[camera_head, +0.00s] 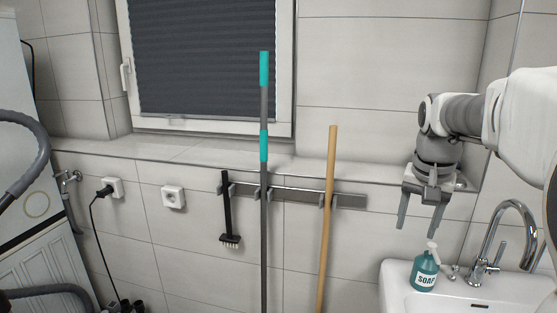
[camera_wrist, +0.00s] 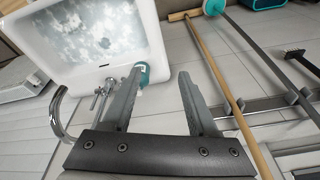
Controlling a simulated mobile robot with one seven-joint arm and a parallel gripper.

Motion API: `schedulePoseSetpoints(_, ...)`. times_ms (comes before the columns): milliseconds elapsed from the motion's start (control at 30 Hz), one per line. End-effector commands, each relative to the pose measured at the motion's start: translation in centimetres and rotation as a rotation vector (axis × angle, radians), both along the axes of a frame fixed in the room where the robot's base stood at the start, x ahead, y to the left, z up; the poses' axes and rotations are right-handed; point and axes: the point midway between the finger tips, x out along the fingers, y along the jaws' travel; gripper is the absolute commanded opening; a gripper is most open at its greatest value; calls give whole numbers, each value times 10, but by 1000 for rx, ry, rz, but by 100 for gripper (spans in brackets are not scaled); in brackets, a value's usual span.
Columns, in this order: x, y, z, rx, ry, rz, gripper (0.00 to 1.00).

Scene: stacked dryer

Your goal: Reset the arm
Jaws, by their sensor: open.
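My gripper (camera_head: 420,213) hangs from my arm at the right of the head view, pointing down. Its two fingers are apart with nothing between them. It is above and slightly left of a teal soap bottle (camera_head: 425,271) on the sink's edge. In the wrist view my gripper's fingers (camera_wrist: 158,85) are spread. The soap bottle (camera_wrist: 144,73) shows there partly behind the left finger.
The white sink (camera_head: 395,282) with a chrome faucet (camera_head: 487,250) is at lower right. A wall rack (camera_head: 350,201) holds a wooden pole (camera_head: 327,220), a grey-teal pole (camera_head: 264,110) and a black brush (camera_head: 227,205). Stacked machines (camera_head: 35,200) stand at left.

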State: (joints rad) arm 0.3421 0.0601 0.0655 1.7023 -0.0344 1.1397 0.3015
Motion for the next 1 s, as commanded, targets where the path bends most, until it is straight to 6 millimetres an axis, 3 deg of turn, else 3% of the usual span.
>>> schedulePoseSetpoints(33, -12, 16, 6, -12, -23, 40, 59)
schedulePoseSetpoints(200, -54, 59, 15, -45, -87, 169, 59)
schedulePoseSetpoints(400, -110, 95, 8, -77, -153, 314, 59)
schedulePoseSetpoints(700, -185, 124, -29, -106, -217, 500, 59)
schedulePoseSetpoints(1000, -204, 130, -45, -112, -236, 557, 59)
